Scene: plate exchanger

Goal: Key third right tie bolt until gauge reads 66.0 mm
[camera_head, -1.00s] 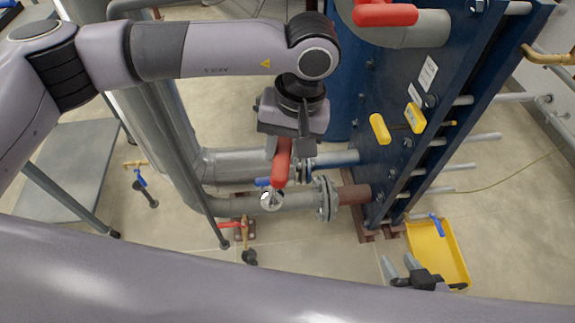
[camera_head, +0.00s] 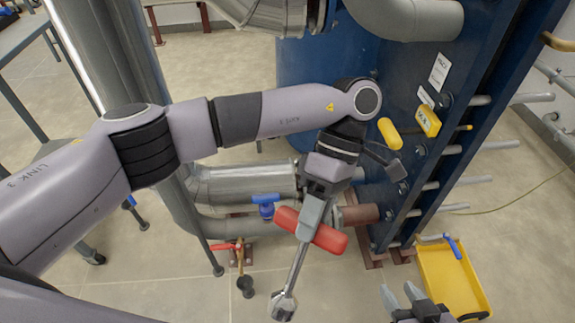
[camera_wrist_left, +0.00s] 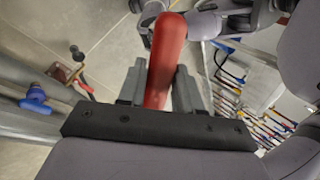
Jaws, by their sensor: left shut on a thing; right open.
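My left gripper (camera_head: 308,222) is shut on the red handle (camera_head: 331,238) of a key. Its silver shaft points down and toward the camera, with its head (camera_head: 283,305) hanging free in the air. The red handle also shows between the fingers in the left wrist view (camera_wrist_left: 167,60). The blue plate exchanger (camera_head: 470,60) stands to the right, apart from the key. Grey tie bolts (camera_head: 472,180) run along its right side; I cannot tell which is the third. A yellow gauge (camera_head: 427,122) sits on its face, its reading too small to read. My right gripper (camera_head: 402,295) is open and empty at the bottom edge.
A yellow tray (camera_head: 440,275) lies on the floor at right with a blue-handled tool (camera_head: 453,245). A second yellow piece (camera_head: 390,133) is left of the gauge. Grey flanged pipes (camera_head: 250,183) and a blue-handled valve (camera_head: 265,202) are close to my left gripper.

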